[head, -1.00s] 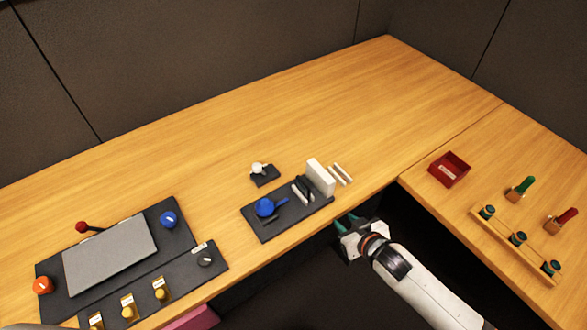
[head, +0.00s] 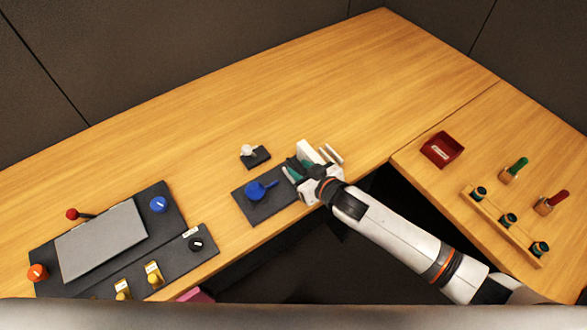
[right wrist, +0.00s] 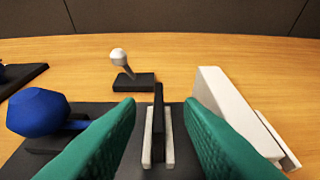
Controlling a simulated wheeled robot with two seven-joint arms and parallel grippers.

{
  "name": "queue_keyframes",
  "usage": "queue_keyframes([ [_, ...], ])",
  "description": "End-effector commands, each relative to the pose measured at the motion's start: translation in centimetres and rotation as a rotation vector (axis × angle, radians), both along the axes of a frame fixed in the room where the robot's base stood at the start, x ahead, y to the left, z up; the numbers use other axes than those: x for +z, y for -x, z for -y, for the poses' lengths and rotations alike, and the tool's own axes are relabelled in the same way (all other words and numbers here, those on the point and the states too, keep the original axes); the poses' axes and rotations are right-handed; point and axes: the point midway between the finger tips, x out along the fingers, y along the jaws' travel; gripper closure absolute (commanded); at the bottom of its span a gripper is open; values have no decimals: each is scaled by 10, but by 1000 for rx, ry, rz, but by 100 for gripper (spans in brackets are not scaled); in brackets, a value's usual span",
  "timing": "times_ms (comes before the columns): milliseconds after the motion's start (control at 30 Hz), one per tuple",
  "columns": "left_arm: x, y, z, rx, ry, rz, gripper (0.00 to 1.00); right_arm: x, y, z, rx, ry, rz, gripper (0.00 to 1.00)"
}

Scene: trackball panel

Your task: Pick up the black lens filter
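The black lens filter (right wrist: 159,118) stands upright, seen edge-on, in a white slotted holder (right wrist: 148,148) on the dark panel (head: 255,207). My right gripper (head: 295,172) is over the right part of this panel. In the right wrist view its two green fingers (right wrist: 161,112) are apart, one on each side of the filter, with a gap on both sides. In the head view the gripper hides the filter. My left gripper is not in view.
A white upright block (right wrist: 235,110) stands close right of the fingers. A blue trackball piece (head: 258,191) is at left, and a small base with a white-knobbed stick (head: 249,150) is behind. A red tray (head: 441,151) lies on the right table. The back table is clear.

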Motion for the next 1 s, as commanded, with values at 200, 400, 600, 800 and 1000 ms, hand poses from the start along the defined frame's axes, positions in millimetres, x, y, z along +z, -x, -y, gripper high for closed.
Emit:
queue_keyframes([
  [200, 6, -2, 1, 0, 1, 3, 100, -16, -19, -16, 0, 0, 0, 66],
  [400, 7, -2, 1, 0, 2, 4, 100, -22, -27, -22, 1, 0, 0, 66],
  [600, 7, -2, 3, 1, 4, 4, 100, -22, -27, -22, 1, 1, -1, 66],
  [800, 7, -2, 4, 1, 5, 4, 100, -22, -27, -22, 1, 1, -1, 97],
  [1000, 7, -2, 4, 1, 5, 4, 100, -22, -27, -22, 1, 1, -1, 100],
])
